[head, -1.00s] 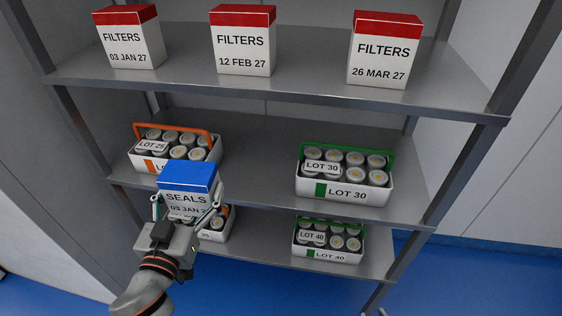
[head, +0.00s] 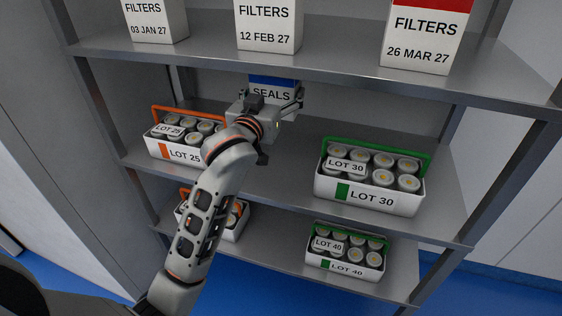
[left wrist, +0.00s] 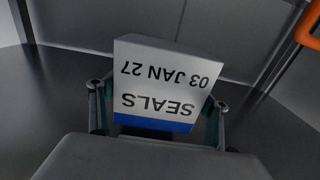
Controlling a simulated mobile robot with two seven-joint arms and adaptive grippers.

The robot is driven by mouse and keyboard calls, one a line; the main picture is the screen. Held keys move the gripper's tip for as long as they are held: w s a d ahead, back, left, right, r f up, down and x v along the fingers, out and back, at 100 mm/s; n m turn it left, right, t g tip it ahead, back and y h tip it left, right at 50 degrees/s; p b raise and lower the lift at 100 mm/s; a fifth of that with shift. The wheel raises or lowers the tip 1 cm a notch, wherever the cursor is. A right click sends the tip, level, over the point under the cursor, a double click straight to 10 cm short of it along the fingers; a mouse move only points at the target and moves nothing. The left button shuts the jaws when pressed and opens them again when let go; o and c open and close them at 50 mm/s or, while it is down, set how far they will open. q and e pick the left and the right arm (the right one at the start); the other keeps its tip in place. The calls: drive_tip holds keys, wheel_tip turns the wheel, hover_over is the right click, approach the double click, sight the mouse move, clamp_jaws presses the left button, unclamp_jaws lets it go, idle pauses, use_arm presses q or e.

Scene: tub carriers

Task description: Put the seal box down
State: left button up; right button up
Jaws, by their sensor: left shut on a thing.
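The seal box, white with a blue top and marked SEALS, (head: 271,94) is in my left gripper (head: 272,100), inside the middle shelf bay between the LOT 25 and LOT 30 carriers. My left gripper is shut on it, with a finger at each side. In the left wrist view the box (left wrist: 165,82) shows upside down, reading SEALS 03 JAN 27, slightly tilted in the picture. Its lower part is hidden by my gripper in the head view, and I cannot tell whether it touches the shelf. My right gripper is not in view.
On the middle shelf (head: 285,190), the orange-handled LOT 25 carrier (head: 184,154) is left and the green-handled LOT 30 carrier (head: 371,195) right. The upper shelf (head: 330,58) with filter boxes is close above the seal box. LOT 40 (head: 345,267) stands below.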

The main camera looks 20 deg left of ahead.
use_arm(q)
wheel_tip(320, 180, down, 19)
drive_tip(key=b, duration=0.5)
drive_tip(key=shift+f, duration=0.4)
drive_tip(key=shift+r, duration=0.15)
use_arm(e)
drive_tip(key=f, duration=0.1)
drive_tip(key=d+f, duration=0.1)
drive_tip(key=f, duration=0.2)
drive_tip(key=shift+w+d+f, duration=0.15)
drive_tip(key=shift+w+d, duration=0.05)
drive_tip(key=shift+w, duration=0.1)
